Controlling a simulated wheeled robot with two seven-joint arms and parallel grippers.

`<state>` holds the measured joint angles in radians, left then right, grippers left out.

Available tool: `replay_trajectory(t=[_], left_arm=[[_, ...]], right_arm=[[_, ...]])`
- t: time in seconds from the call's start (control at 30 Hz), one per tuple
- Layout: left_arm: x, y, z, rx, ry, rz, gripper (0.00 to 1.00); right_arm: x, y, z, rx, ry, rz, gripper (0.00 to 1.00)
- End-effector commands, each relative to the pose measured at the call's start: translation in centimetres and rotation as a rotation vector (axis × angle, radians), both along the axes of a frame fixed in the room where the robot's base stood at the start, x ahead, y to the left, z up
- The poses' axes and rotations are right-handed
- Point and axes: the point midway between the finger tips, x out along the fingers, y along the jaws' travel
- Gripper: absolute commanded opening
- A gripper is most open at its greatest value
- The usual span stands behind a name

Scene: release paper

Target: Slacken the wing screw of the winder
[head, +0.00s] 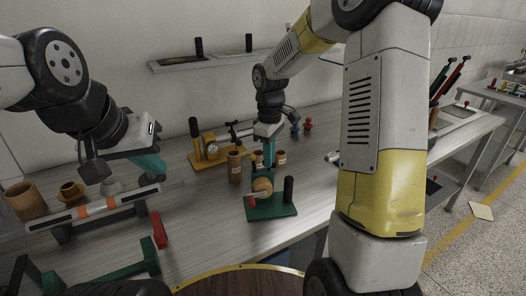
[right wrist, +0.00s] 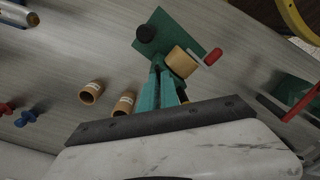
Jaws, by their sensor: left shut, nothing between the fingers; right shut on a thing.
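The winder has a green base plate (head: 272,210), a tan roll (head: 262,186) and a black post (head: 288,188), and it stands on the grey table. In the right wrist view its plate (right wrist: 180,30), roll (right wrist: 181,62) and red handle (right wrist: 212,57) show. My right gripper (head: 262,170) reaches down at the roll, and its teal fingers (right wrist: 158,68) are shut beside the roll. The wing screw between the fingertips is hidden by them. My left gripper (head: 153,166) is shut and empty, above the table at the left.
Two brown cups (head: 234,166) (head: 281,160) stand close to the right gripper. A yellow device with a gauge (head: 210,148) is behind. A red block (head: 159,230) and a green stand (head: 128,262) are nearer.

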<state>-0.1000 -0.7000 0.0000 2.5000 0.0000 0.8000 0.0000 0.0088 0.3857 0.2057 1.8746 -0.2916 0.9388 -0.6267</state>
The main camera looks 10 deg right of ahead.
Motion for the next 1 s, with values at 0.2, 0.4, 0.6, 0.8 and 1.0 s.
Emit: replay_trajectory(t=[0.2, 0.4, 0.6, 0.8, 1.0], left_arm=[[0.0, 0.0, 0.0, 0.0, 0.0, 0.0, 0.0], [0.0, 0.0, 0.0, 0.0, 0.0, 0.0, 0.0], [0.0, 0.0, 0.0, 0.0, 0.0, 0.0, 0.0], [0.0, 0.0, 0.0, 0.0, 0.0, 0.0, 0.0], [0.0, 0.0, 0.0, 0.0, 0.0, 0.0, 0.0]], right_arm=[[0.01, -0.03, 0.03, 0.0, 0.0, 0.169, 0.0], [0.02, -0.01, 0.03, -0.001, -0.001, 0.28, 0.0], [0.01, -0.02, 0.03, -0.001, 0.0, 0.342, 0.0], [0.01, -0.02, 0.03, -0.001, 0.001, 0.365, 0.0], [0.0, -0.01, 0.03, -0.001, 0.001, 0.367, 0.0]])
